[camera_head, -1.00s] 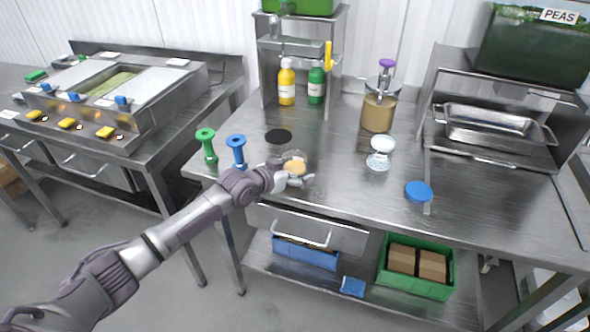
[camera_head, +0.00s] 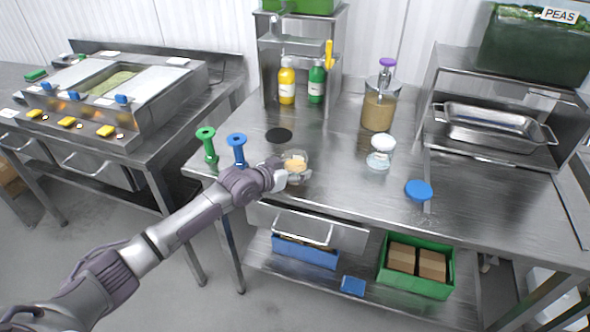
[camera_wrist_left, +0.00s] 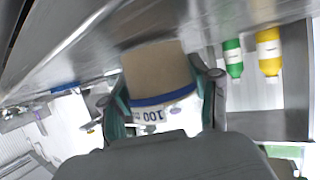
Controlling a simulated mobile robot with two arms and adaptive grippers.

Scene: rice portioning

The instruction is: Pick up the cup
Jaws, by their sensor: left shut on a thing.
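The cup (camera_head: 297,159) is small and clear with tan contents, near the front edge of the steel table. My left gripper (camera_head: 291,177) is shut on it from the near left side. In the left wrist view the cup (camera_wrist_left: 155,72) sits between the two fingers, with tan contents and a blue-edged band marked 100, upside down in the picture. I cannot tell whether its base touches the table. My right gripper is not in view.
Green (camera_head: 207,147) and blue (camera_head: 238,150) spool-shaped tools stand left of the cup. A black disc (camera_head: 279,135) lies behind it. A white-lidded clear container (camera_head: 380,157), a purple-topped tan jar (camera_head: 378,107) and a blue lid (camera_head: 418,190) are to the right.

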